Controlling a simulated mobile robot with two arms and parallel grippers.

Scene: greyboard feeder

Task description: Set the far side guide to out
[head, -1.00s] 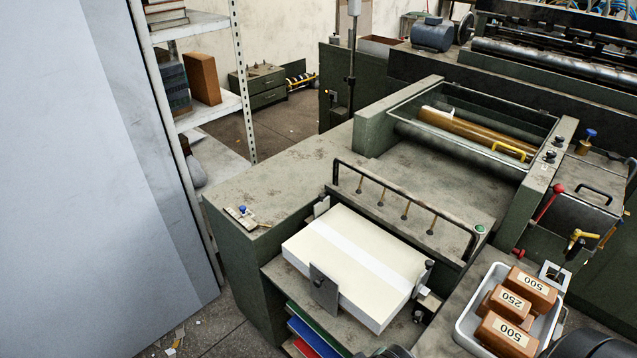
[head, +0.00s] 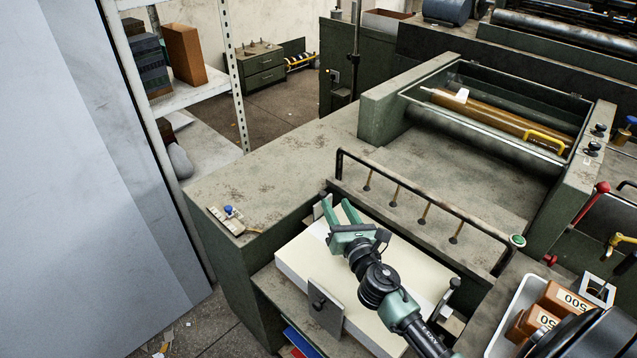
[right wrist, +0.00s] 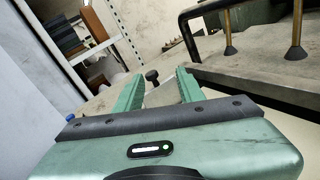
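The far side guide (head: 319,209) is a small grey metal plate at the far left edge of the cream paper stack (head: 297,262), partly hidden by my right gripper. In the right wrist view a black knob (right wrist: 152,76) shows between the fingers; it seems to belong to this guide. My right gripper (head: 338,204) is open, above the stack's far left corner, its fingers pointing towards the guide. In the right wrist view its open fingers (right wrist: 158,74) are on either side of the knob, with gaps visible. My left gripper is not in view.
A black rail (head: 430,208) with several brass suckers runs just behind the stack. A blue-knobbed metal block (head: 228,219) sits on the left top. Another guide (head: 446,298) stands at the stack's right. A white tray (head: 497,335) with brown blocks is at lower right.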

